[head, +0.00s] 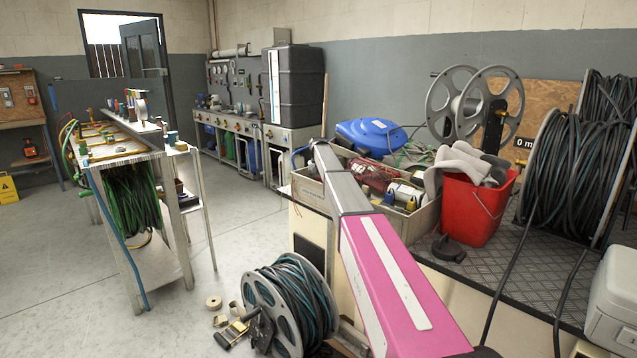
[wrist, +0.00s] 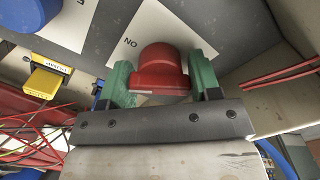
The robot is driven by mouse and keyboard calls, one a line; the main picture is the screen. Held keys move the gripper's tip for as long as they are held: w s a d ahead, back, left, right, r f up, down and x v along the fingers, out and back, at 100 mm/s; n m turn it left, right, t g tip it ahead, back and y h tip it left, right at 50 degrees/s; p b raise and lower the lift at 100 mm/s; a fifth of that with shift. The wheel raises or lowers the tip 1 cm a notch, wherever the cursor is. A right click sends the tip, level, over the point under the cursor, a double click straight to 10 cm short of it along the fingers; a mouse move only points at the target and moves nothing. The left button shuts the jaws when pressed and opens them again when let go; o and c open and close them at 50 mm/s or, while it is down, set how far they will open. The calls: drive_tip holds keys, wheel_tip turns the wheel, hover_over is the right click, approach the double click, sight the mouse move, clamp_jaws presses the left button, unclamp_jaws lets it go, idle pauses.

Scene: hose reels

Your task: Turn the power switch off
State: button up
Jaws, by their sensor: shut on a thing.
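In the wrist view, a red rotary-looking switch knob (wrist: 160,62) sits on a dark grey panel (wrist: 225,28). A white label (wrist: 135,45) beside it bears letters that read "NO" from this angle, possibly "ON" upside down. My gripper (wrist: 160,80) has one green finger on each side of the knob and is shut on it. The contact on the far side of the knob is hidden. In the head view my arm reaches toward the cluttered bench, but neither my gripper nor the switch can be made out.
Near the knob are a yellow lettered part (wrist: 44,82), a blue round part (wrist: 30,12) and red wires (wrist: 35,125). In the head view, a red bucket (head: 470,208), a blue case (head: 370,137) and a hose reel on the floor (head: 285,305) surround my arm. Open floor lies left.

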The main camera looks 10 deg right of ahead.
drive_tip(key=n, duration=0.5)
drive_tip(key=shift+n, duration=0.3)
drive_tip(key=n, duration=0.5)
drive_tip(key=shift+n, duration=0.3)
drive_tip(key=o, duration=0.7)
drive_tip(key=shift+c, duration=0.2)
drive_tip(key=shift+r, duration=0.15)
wheel_tip(320, 180, up, 10)
drive_tip(key=shift+f, duration=0.2)
drive_tip(key=shift+r, duration=0.5)
drive_tip(key=shift+s, duration=0.1)
